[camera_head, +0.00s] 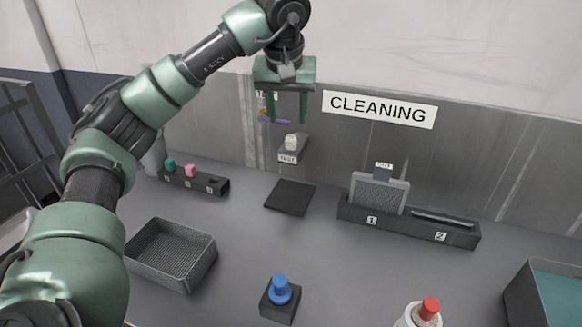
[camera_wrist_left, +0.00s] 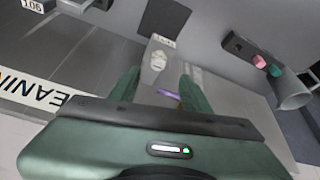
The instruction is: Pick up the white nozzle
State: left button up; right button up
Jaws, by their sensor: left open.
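The white nozzle (camera_head: 291,142) stands on a small grey wall shelf (camera_head: 289,158) with a white label on its front. In the left wrist view the white nozzle (camera_wrist_left: 158,60) shows beyond and between the two fingers. My left gripper (camera_head: 287,112) points down, open and empty, just above the nozzle in the head view. In the left wrist view its green fingers (camera_wrist_left: 158,88) are spread apart. I cannot tell the exact distance to the nozzle. My right gripper is in neither view.
A dark rack (camera_head: 207,184) holds a teal and a pink nozzle. A black mat (camera_head: 290,197), wire basket (camera_head: 206,262), blue nozzle (camera_head: 281,290) on a dark block and red-topped bottle (camera_head: 428,312) are on the counter. A slotted holder (camera_head: 407,224) stands along the back wall.

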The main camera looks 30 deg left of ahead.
aim_at(291, 138)
pick_arm(q)
jog(key=p+x, duration=0.1)
jog(key=x, duration=0.7)
jog(key=shift+w+f, duration=0.2)
jog(key=shift+f, duration=0.1)
jog(key=shift+d, duration=0.1)
grip_shut()
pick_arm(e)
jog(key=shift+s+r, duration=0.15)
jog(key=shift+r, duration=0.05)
